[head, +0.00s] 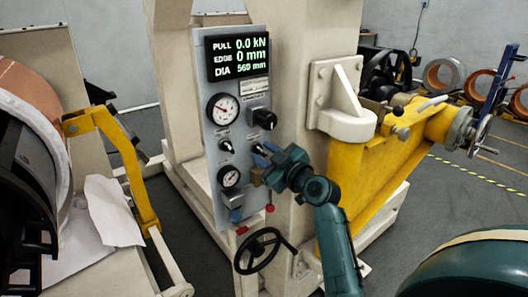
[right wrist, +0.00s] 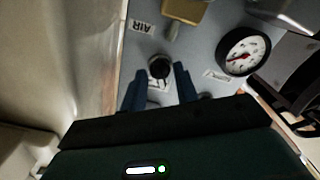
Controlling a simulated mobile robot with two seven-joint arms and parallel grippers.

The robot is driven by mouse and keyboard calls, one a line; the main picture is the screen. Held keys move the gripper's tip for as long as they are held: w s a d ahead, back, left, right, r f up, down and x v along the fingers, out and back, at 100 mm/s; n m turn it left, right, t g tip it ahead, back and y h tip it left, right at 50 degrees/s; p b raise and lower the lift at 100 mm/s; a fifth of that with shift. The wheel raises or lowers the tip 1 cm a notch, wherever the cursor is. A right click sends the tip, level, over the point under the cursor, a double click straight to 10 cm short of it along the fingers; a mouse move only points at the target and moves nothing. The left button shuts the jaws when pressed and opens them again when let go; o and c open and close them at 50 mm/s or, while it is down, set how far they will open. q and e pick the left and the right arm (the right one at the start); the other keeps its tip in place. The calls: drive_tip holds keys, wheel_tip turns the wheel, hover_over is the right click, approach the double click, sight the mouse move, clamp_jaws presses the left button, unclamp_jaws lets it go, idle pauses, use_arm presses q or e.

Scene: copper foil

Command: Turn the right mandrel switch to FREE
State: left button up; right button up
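The grey control panel (head: 222,190) stands upright on the cream machine frame. A small dark switch (head: 258,149) sits on its right side, mostly covered by my right gripper (head: 264,156). A matching small switch (head: 226,146) sits to its left. In the right wrist view, a round dark knob (right wrist: 160,67) stands between the tips of my right gripper (right wrist: 160,80). The two blue fingers are apart, one on either side of it. I cannot tell whether they touch it. The switch's label is too small to read. My left gripper is out of view.
The panel also carries a display (head: 238,57), a larger black knob (head: 264,118), an upper gauge (head: 223,108) and a lower gauge (head: 229,177). A brass-coloured valve (right wrist: 187,15) is close to the gripper. A black handwheel (head: 264,251) and yellow arm (head: 360,180) stand nearby.

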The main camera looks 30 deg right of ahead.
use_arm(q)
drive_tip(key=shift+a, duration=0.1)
use_arm(e)
drive_tip(key=shift+w, duration=0.35)
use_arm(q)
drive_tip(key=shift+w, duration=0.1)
use_arm(e)
drive_tip(key=shift+c, duration=0.4)
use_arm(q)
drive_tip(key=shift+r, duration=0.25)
use_arm(e)
drive_tip(key=c, duration=0.5)
